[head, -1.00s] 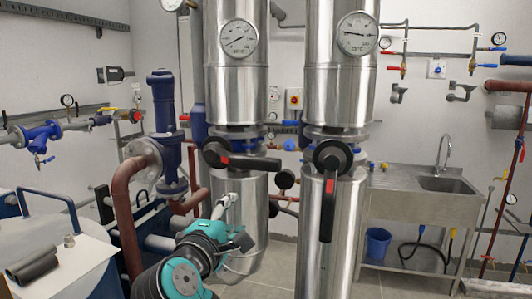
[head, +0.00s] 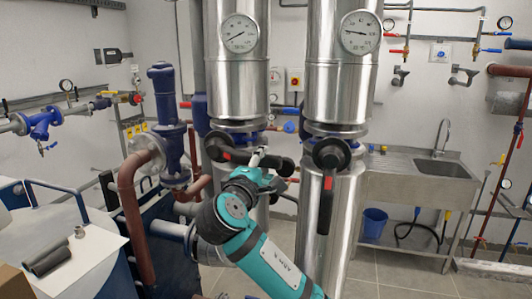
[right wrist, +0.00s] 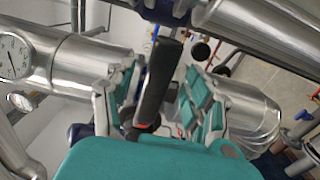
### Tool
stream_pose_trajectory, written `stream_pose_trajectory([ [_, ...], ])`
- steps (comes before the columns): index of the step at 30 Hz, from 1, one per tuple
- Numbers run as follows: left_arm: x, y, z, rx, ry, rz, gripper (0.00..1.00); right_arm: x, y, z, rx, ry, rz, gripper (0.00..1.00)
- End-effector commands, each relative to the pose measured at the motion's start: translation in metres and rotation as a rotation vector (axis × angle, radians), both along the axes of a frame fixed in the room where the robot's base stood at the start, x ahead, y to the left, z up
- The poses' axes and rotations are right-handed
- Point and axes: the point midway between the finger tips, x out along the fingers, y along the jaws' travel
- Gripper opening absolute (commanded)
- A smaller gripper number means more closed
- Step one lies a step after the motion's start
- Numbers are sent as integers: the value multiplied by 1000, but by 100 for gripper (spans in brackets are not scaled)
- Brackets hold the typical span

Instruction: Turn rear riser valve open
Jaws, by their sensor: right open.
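Two steel risers carry valves with black lever handles in the head view. The rear riser valve's lever (head: 222,152) is on the left, thinner-looking riser and lies roughly level across the pipe, its free end to the right. My right gripper (head: 259,158) is open at this lever's free end, partly covering it. In the right wrist view the black lever (right wrist: 158,82) stands between the two open fingers, with gaps on both sides. The right riser's lever (head: 327,190) hangs straight down. My left gripper is not in view.
The right riser (head: 340,85) stands close to the right of my gripper. A blue pump with a brown pipe (head: 134,210) is at the left. A steel sink (head: 420,172) stands behind at the right. Open floor (head: 400,268) lies in front of it.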

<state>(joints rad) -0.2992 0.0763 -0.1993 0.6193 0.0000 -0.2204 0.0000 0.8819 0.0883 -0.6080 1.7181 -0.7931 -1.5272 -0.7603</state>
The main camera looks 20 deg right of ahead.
Motion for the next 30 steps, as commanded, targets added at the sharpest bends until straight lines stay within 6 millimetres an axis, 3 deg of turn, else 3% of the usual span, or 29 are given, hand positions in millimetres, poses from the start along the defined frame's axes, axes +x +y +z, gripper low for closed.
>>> stream_pose_trajectory([
  [6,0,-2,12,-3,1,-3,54,21,-14,1,0,0,-1,54],
  [17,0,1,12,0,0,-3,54,25,-17,0,1,-1,-1,54],
  [27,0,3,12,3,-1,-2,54,24,-16,0,1,-1,0,9],
  [30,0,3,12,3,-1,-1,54,24,-16,-1,0,0,0,0],
])
